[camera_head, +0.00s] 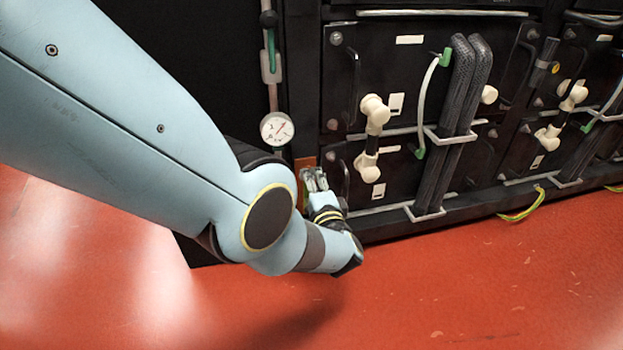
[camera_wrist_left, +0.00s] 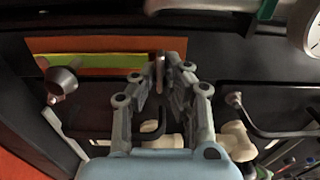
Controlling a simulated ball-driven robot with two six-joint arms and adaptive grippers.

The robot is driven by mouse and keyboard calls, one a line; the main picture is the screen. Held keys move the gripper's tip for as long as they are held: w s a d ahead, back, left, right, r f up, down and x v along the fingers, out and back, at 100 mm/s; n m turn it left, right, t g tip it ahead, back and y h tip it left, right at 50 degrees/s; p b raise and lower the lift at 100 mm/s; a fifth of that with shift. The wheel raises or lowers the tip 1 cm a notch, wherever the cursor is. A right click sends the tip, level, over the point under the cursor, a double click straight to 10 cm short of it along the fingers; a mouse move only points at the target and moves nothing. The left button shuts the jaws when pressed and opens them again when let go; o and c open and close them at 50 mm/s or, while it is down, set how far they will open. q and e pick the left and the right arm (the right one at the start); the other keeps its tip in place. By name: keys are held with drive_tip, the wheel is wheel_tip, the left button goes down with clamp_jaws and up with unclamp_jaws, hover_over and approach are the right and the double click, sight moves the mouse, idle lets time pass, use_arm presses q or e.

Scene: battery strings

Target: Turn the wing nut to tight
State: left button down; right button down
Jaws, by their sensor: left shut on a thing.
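My left gripper (camera_head: 314,180) reaches the lower left corner of the black battery cabinet, in front of a small orange-brown plate (camera_head: 300,163). In the left wrist view the two grey fingers of the gripper (camera_wrist_left: 161,78) close in from both sides on a thin upright grey piece, which looks like the wing of the wing nut (camera_wrist_left: 159,62). The nut stands at the right end of the orange plate (camera_wrist_left: 60,44), beside a yellow-green strip (camera_wrist_left: 100,62). The fingers hide most of the nut, and its thread is not visible. My right gripper is not in view.
A round pressure gauge (camera_head: 277,129) hangs just above the gripper. Black battery blocks with cream terminal caps (camera_head: 375,113) and thick black cables (camera_head: 455,100) stand to the right. The red floor (camera_head: 450,290) in front is clear.

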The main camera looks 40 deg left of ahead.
use_arm(q)
drive_tip(key=shift+d+f, duration=0.1)
drive_tip(key=c, duration=1.5)
unclamp_jaws()
drive_tip(key=shift+o, duration=0.2)
drive_tip(key=shift+s+d, duration=0.4)
drive_tip(key=v, duration=0.6)
drive_tip(key=shift+d, duration=0.15)
drive_tip(key=shift+s, duration=0.15)
